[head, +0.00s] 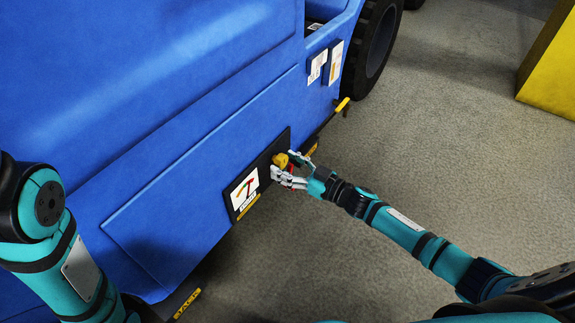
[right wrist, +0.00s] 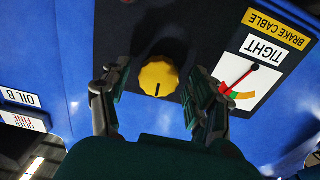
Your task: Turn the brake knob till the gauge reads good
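The yellow brake knob (head: 281,160) sits on a dark panel on the blue machine's side. In the right wrist view the knob (right wrist: 159,75) shows a dark mark toward the picture's bottom. My right gripper (head: 292,172) is at the knob; in the wrist view its open fingers (right wrist: 158,82) stand on either side, with gaps to the knob. The white gauge (head: 244,190) is beside the knob. It shows upside down in the wrist view (right wrist: 262,58), reading TIGHT under a BRAKE CABLE label; its red needle points to the coloured arc's end. My left gripper is out of view.
Labels OIL B (right wrist: 20,97) and another below it are on the blue body. A black wheel (head: 372,45) and white tags (head: 317,66) are further up. A yellow block (head: 550,70) stands at the upper right. The grey floor (head: 430,150) between is clear.

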